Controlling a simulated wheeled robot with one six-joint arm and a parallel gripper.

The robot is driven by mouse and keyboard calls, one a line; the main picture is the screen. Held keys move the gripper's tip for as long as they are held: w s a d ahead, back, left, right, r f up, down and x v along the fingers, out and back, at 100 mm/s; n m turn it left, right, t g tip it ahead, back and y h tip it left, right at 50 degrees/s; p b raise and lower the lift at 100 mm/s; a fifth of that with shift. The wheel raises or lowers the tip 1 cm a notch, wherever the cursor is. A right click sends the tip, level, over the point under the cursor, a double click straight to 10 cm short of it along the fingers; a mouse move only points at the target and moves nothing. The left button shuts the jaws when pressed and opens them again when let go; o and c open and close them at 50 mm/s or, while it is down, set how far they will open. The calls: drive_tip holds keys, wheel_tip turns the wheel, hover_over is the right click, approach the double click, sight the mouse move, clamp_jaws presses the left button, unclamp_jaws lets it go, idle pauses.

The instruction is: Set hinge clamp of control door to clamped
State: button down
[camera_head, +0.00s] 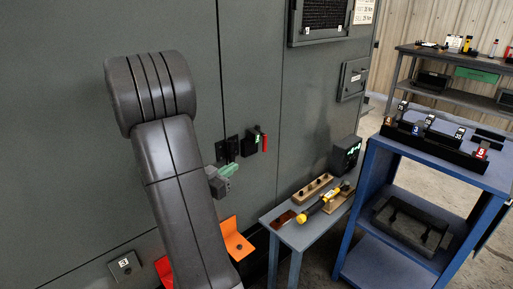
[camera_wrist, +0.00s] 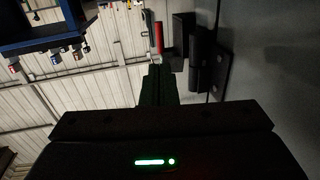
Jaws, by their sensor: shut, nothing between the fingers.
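My gripper (camera_head: 230,169) is shut and empty, close to the dark grey enclosure wall. In the head view a black hinge block (camera_head: 228,149) is just behind and above its fingertips. To the right of that is a black clamp with a red handle (camera_head: 264,142) and a green mark, apart from the fingers. In the wrist view the shut fingers (camera_wrist: 155,78) point up the picture. The red handle (camera_wrist: 158,38) shows past their tips, and the black hinge (camera_wrist: 207,68) on the wall is to their right. I cannot tell whether the fingers touch anything, nor the clamp's setting.
The enclosure wall (camera_head: 250,60) fills the left and middle. A small table (camera_head: 305,235) with a yellow-and-black tool (camera_head: 318,204) and a wooden block stands at lower right. A blue cart (camera_head: 375,230) with numbered items is beyond it. An orange bracket (camera_head: 237,238) is low below the gripper.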

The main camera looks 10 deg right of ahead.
drive_tip(key=shift+d, duration=0.1)
drive_tip(key=b+x, duration=0.1)
drive_tip(key=x, duration=1.3)
drive_tip(key=shift+b, duration=0.4)
drive_tip(key=shift+f, duration=0.1)
drive_tip(key=shift+f+b, duration=0.1)
drive_tip(key=shift+b, duration=0.6)
